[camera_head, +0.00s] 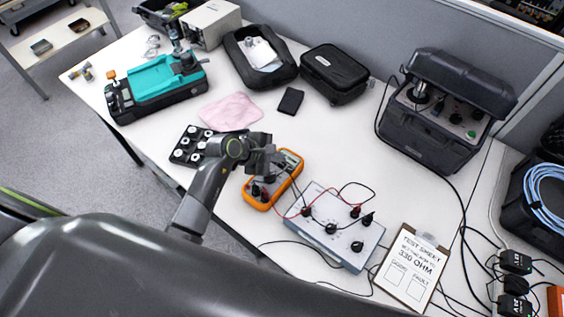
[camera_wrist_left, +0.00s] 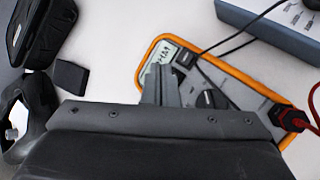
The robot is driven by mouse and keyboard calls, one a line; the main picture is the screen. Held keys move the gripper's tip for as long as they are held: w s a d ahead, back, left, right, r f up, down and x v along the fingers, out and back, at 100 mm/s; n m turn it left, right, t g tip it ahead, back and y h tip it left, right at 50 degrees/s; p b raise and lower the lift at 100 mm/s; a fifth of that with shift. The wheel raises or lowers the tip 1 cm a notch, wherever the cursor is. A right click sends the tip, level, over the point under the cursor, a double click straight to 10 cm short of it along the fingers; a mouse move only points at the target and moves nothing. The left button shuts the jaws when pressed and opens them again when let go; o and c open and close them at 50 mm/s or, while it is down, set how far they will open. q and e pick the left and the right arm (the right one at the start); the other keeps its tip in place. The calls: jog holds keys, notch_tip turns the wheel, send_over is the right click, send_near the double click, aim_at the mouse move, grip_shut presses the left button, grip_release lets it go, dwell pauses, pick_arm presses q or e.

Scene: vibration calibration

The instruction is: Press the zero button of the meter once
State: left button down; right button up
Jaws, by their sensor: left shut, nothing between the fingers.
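The meter (camera_head: 290,188) is a grey handheld unit with an orange rim, lying on the white table. Red and black leads are plugged into its near end. My left gripper (camera_head: 276,166) is shut and empty over the far end of the meter. In the left wrist view the closed fingers (camera_wrist_left: 160,72) point at the meter (camera_wrist_left: 223,68), beside its display (camera_wrist_left: 159,62), and cover part of its face. I cannot tell whether they touch it. The zero button cannot be made out. My right gripper is not in view.
A grey box with knobs (camera_head: 322,240) stands right of the meter, joined by leads. A clipboard (camera_head: 410,265) reads 330 OHM. A black tray of white pieces (camera_head: 183,157), a pink cloth (camera_head: 230,112) and a black case (camera_head: 334,72) lie around. Loose cables run along the right.

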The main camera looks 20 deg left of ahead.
pick_arm(q)
notch_tip(320, 180, up, 5)
jog(key=p, duration=0.3)
jog(key=shift+f, duration=0.1)
dwell(0.8)
